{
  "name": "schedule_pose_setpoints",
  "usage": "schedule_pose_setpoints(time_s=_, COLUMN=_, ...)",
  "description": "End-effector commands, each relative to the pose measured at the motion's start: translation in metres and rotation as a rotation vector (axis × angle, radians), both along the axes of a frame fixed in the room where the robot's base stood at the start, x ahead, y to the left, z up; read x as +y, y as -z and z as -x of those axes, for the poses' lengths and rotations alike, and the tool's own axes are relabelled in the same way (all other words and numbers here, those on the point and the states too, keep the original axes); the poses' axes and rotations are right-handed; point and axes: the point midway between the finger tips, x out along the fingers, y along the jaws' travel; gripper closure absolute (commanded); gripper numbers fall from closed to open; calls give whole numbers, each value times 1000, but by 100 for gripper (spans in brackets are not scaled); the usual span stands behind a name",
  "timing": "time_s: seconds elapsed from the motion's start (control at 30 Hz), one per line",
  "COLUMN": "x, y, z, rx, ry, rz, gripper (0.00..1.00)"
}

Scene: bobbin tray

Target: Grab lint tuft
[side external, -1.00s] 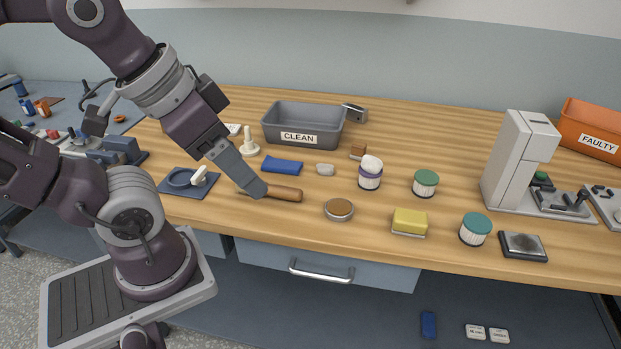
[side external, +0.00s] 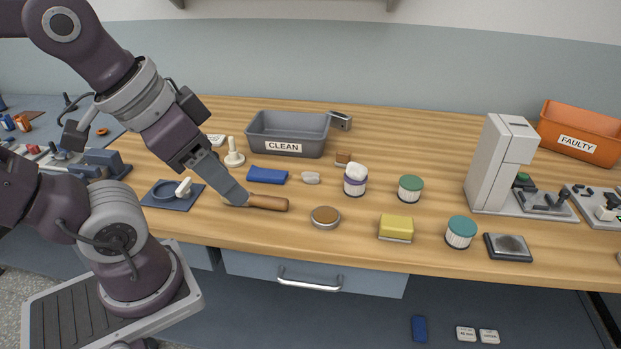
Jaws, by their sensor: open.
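A white fluffy lump that looks like the lint tuft (side external: 356,171) sits on top of a purple-rimmed bobbin (side external: 355,187) near the middle of the bench. My gripper (side external: 239,197) is well to the left of it, low over the bench and pointing down to the right. Its tip is at the left end of a wooden-handled tool (side external: 268,203) and hides part of it; I cannot tell whether they touch. The jaws are open, though the gap between the fingers is not visible from this side. Nothing shows held in them.
A grey lump (side external: 311,178), blue cloth (side external: 267,175) and round tin (side external: 325,217) lie between my gripper and the bobbin. The grey CLEAN bin (side external: 284,123) stands behind. Green-topped bobbins (side external: 410,189), a yellow sponge (side external: 396,227) and a grey machine (side external: 498,165) are to the right.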

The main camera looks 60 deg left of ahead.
Motion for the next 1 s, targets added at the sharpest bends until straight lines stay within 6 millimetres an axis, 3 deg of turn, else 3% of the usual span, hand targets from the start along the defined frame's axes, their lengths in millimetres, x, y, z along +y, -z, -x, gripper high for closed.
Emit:
schedule_pose_setpoints(time_s=0.07, x=0, y=-2, z=-5, rx=21, ry=-28, rz=20, gripper=52)
schedule_pose_setpoints(time_s=0.17, x=-1, y=-6, z=-31, rx=131, ry=-175, rz=132, gripper=52)
schedule_pose_setpoints(time_s=0.33, x=21, y=-1, z=-124, rx=410, ry=-624, rz=498, gripper=52)
schedule_pose_setpoints(time_s=0.47, x=72, y=28, z=-199, rx=591, ry=-975, rz=813, gripper=52)
schedule_pose_setpoints(time_s=0.6, x=154, y=83, z=-256, rx=744, ry=-1316, rz=1173, gripper=52)
schedule_pose_setpoints(time_s=0.7, x=207, y=124, z=-274, rx=813, ry=-1489, rz=1395, gripper=52)
schedule_pose_setpoints(time_s=0.8, x=241, y=153, z=-279, rx=850, ry=-1589, rz=1546, gripper=52)
schedule_pose_setpoints(time_s=0.9, x=256, y=166, z=-279, rx=865, ry=-1631, rz=1616, gripper=52)
schedule_pose_setpoints(time_s=1.0, x=259, y=178, z=-280, rx=868, ry=-1640, rz=1628, gripper=52)
